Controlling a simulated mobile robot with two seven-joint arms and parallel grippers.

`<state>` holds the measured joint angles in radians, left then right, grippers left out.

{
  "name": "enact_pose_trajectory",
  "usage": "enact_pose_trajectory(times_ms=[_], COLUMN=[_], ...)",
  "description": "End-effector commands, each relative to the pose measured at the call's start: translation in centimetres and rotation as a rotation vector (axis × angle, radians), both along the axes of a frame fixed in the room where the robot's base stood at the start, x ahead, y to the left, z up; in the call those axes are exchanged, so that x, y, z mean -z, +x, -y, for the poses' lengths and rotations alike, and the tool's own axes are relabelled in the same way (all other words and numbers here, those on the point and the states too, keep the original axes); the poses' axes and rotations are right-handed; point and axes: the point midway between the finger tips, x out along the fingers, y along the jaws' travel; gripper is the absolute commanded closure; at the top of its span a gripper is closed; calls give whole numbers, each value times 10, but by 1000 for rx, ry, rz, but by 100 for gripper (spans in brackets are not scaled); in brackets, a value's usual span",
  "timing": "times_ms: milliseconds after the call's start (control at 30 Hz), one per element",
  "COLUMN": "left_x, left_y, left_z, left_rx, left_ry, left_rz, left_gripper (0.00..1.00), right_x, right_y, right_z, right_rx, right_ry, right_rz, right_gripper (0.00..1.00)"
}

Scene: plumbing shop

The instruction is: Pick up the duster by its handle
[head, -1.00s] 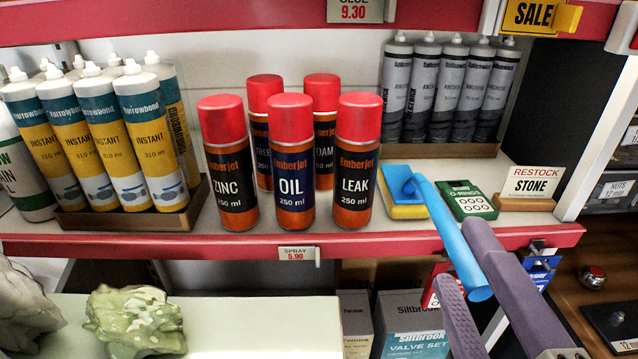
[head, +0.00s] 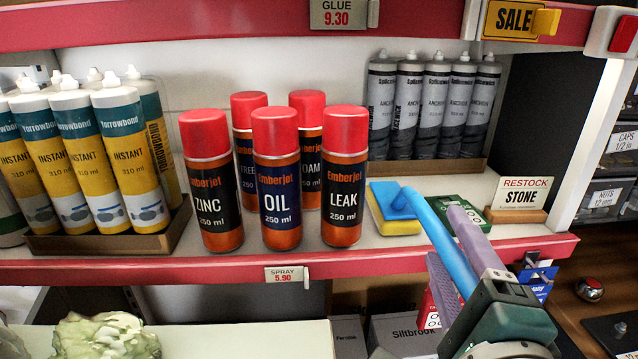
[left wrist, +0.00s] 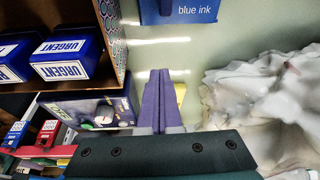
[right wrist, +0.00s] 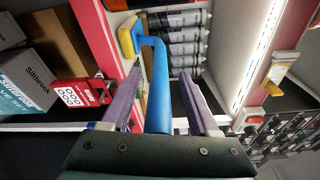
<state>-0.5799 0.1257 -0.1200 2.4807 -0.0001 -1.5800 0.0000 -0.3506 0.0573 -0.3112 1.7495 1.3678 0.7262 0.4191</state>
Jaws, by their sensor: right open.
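The duster has a blue and yellow head (head: 388,212) lying on the shelf and a long blue handle (head: 436,229) sticking out past the shelf's front edge. My right gripper (head: 444,236) is open, with one purple finger on each side of the handle. In the right wrist view the handle (right wrist: 158,85) runs between the two fingers (right wrist: 160,78), with visible gaps on both sides. The handle's outer end is hidden by the gripper. My left gripper shows only in the left wrist view (left wrist: 160,75), its purple fingers together with nothing seen between them.
Several red-capped spray cans (head: 275,190) stand left of the duster. A green O-rings box (head: 462,212) and a restock sign (head: 524,195) are close on its right. Grey cartridges (head: 432,105) stand behind. The red shelf edge (head: 380,262) runs below the handle.

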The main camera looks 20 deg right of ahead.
Motion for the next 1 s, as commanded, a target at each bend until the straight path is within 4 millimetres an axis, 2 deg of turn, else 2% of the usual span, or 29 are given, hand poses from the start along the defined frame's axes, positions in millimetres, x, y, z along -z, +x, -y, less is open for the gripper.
enact_pose_trajectory(times_ms=[233, 767, 1000], left_x=[0, 0, 0], left_y=[0, 0, 0], left_z=[1, 3, 2], left_rx=[-1, -7, -5], left_ry=[-2, -11, -9], left_rz=[0, -1, -1], left_gripper=[100, 100, 100], right_x=[0, 0, 0], right_y=[3, 2, 2], right_z=[1, 1, 1], right_rx=[-1, 0, -1], right_ry=[-1, -1, -1], right_rz=[0, 0, 0], right_gripper=[39, 98, 100])
